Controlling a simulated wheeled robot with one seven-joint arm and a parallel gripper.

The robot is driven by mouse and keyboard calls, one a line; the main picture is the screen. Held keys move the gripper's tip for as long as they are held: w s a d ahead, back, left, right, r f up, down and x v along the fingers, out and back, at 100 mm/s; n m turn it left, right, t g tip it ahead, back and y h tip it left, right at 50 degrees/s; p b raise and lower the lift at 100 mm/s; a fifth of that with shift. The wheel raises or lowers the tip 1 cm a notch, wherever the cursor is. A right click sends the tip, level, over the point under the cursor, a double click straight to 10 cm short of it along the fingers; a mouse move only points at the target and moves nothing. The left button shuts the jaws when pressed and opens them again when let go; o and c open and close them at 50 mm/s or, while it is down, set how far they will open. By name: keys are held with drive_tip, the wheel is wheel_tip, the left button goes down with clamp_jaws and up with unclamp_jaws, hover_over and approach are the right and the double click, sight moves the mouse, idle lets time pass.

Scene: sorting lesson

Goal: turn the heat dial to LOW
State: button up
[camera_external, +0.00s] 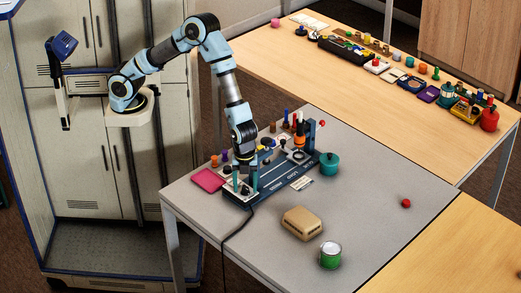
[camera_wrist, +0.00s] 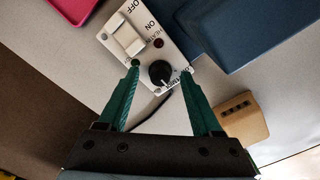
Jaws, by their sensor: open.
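The black heat dial (camera_wrist: 159,72) sits on a small white control panel (camera_wrist: 124,17) in the wrist view. The panel also carries a white rocker switch (camera_wrist: 127,38) marked OFF and ON, and a small dark red lamp (camera_wrist: 158,43). Lettering beside the dial is partly covered by a fingertip, and I cannot read the dial's setting. My gripper (camera_wrist: 160,69) is open, its green fingers on either side of the dial with visible gaps. In the external view my gripper (camera_external: 245,184) points down at the near left end of the dark blue board (camera_external: 285,181), hiding the dial.
A pink pad (camera_external: 208,180) lies left of the board. A tan box (camera_external: 302,223) and a green can (camera_external: 330,256) stand in front; a teal pot (camera_external: 329,164) is at right. A black cable (camera_external: 235,232) runs off the table edge. The table's right side is mostly clear.

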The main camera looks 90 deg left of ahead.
clamp_jaws()
idle(0.6)
